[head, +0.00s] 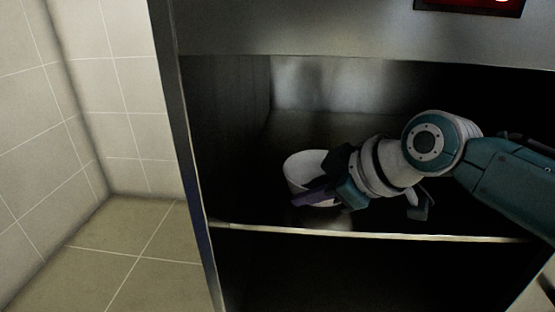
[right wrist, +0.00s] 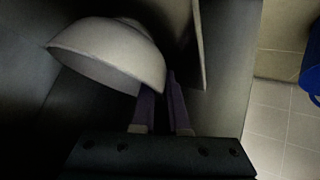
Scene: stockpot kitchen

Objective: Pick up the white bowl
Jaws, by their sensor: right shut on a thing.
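The white bowl (head: 303,168) is inside the dark open compartment, left of its middle. It also shows in the right wrist view (right wrist: 108,50), at the upper left. My right gripper (head: 308,196) reaches in from the right, with its purple fingers at the bowl's near side. In the right wrist view the fingers (right wrist: 160,90) are close together at the bowl's edge, shut on it. The exact contact is dark and partly hidden by the fingers. I cannot tell whether the bowl touches the compartment floor. My left gripper is not in view.
A pale front edge (head: 370,233) runs along the compartment opening, just below the gripper. A dark side wall (head: 228,130) stands left of the bowl. A blue object (right wrist: 312,65) shows at the right of the wrist view. Tiled floor (head: 140,250) lies clear at the left.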

